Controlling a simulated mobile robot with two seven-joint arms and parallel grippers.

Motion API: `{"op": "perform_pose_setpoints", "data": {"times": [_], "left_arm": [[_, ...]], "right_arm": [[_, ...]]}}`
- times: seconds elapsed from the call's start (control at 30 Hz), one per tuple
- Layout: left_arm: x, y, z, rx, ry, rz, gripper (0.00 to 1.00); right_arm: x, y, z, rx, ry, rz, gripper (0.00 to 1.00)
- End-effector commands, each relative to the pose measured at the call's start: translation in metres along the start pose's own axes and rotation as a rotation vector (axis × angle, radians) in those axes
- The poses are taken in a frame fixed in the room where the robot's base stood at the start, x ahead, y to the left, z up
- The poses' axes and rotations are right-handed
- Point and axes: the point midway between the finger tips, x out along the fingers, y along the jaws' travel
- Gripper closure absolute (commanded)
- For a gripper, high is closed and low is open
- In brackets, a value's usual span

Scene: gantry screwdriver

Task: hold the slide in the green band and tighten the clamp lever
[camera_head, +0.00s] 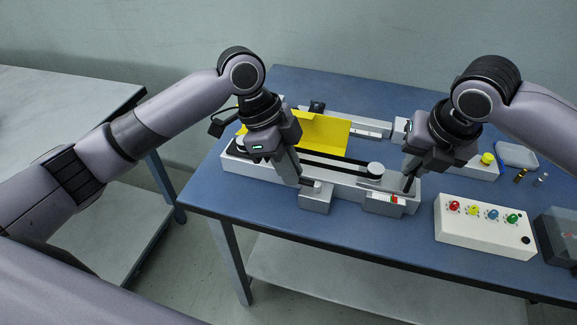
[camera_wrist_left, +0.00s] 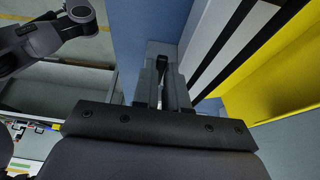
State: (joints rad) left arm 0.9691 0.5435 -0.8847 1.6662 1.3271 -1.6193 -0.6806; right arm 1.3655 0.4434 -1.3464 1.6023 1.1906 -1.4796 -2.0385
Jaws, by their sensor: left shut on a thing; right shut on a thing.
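My left gripper (camera_head: 306,182) reaches down to a grey block (camera_head: 315,201) at the front of the long light-grey rail unit (camera_head: 240,163). In the left wrist view the fingers (camera_wrist_left: 162,92) are shut around a narrow dark part (camera_wrist_left: 161,66), which looks like the clamp lever. My right gripper (camera_head: 407,186) is shut at the right end of the unit, beside a small pale box (camera_head: 380,209) with a red mark (camera_head: 394,199). The part it holds, apparently the slide, is mostly hidden by its fingers. I cannot make out the green band.
A white box with coloured knobs (camera_head: 480,229) is at the front right, beside a dark bin (camera_head: 560,238). A pale dish (camera_head: 517,154) lies behind. The blue table (camera_head: 240,205) is bare at front left.

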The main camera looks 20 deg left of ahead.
Motion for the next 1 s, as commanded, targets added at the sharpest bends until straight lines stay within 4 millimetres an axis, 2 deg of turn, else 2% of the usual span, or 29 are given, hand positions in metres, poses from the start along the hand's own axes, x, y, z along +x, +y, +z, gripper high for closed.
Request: {"op": "perform_pose_setpoints", "data": {"times": [0.03, 0.1, 0.13, 0.2, 0.57, 0.67, 1.0], "left_arm": [[-0.001, -0.001, -0.001, 0.004, 0.001, -0.004, 1.00], [-0.001, -0.001, -0.001, 0.004, 0.001, -0.004, 1.00], [-0.001, -0.001, -0.001, 0.003, 0.001, -0.004, 0.81], [-0.001, -0.001, -0.001, 0.003, 0.001, -0.004, 0.62], [-0.005, -0.001, 0.000, 0.001, 0.001, -0.004, 0.62], [-0.017, -0.001, 0.000, 0.001, 0.001, -0.005, 0.62], [-0.088, -0.001, 0.001, 0.001, 0.002, -0.008, 0.62]], "right_arm": [[0.002, -0.007, 0.001, 0.008, 0.003, -0.019, 1.00], [0.002, -0.007, 0.001, 0.008, 0.003, -0.019, 1.00], [0.002, -0.007, 0.001, 0.008, 0.003, -0.019, 1.00], [0.002, -0.007, 0.001, 0.008, 0.003, -0.019, 1.00], [0.002, -0.007, 0.001, 0.008, 0.003, -0.019, 1.00], [0.002, -0.007, 0.001, 0.008, 0.003, -0.019, 1.00], [0.002, -0.007, 0.001, 0.007, 0.003, -0.019, 1.00]]}}
